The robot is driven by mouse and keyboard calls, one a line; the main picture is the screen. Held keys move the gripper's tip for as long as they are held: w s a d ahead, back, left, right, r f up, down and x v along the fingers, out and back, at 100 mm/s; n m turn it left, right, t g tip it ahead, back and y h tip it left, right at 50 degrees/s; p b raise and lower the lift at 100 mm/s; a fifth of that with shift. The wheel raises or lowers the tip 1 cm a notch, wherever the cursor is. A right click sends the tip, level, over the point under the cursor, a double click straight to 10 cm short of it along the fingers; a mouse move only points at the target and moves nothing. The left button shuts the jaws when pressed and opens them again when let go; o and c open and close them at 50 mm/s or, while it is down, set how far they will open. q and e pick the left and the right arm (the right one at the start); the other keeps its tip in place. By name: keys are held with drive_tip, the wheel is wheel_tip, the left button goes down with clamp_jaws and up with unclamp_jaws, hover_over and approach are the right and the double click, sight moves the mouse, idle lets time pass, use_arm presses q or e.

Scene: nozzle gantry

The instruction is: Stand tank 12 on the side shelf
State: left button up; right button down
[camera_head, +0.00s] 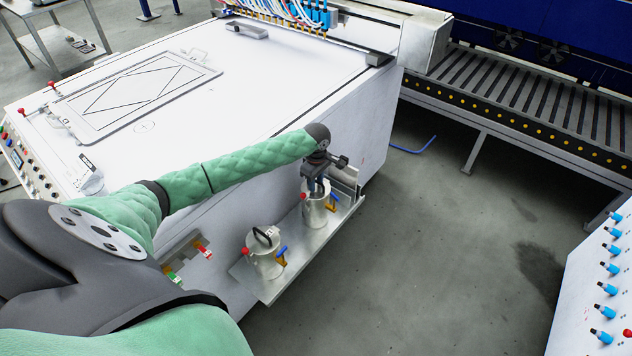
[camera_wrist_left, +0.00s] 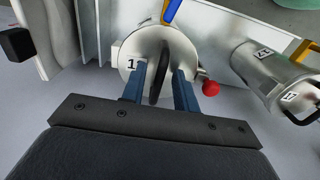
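A metal tank (camera_head: 317,212) with a red knob and a blue lever stands upright at the far end of the side shelf (camera_head: 275,290). In the left wrist view this tank (camera_wrist_left: 178,50) shows a label starting with "1"; a finger hides the rest. My left gripper (camera_head: 316,186) is above it with fingers pointing down. In the wrist view its fingers (camera_wrist_left: 158,78) are apart on either side of the tank's black handle, with gaps visible. A second tank (camera_head: 265,262) stands nearer on the shelf; in the wrist view it (camera_wrist_left: 265,72) reads 17. My right gripper is out of view.
The shelf is fixed to the side of a large white machine (camera_head: 240,90). A roller conveyor (camera_head: 530,100) runs at the back right. A panel with blue knobs (camera_head: 595,280) stands at the right edge. The grey floor (camera_head: 430,250) between is clear, except for a blue strip.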

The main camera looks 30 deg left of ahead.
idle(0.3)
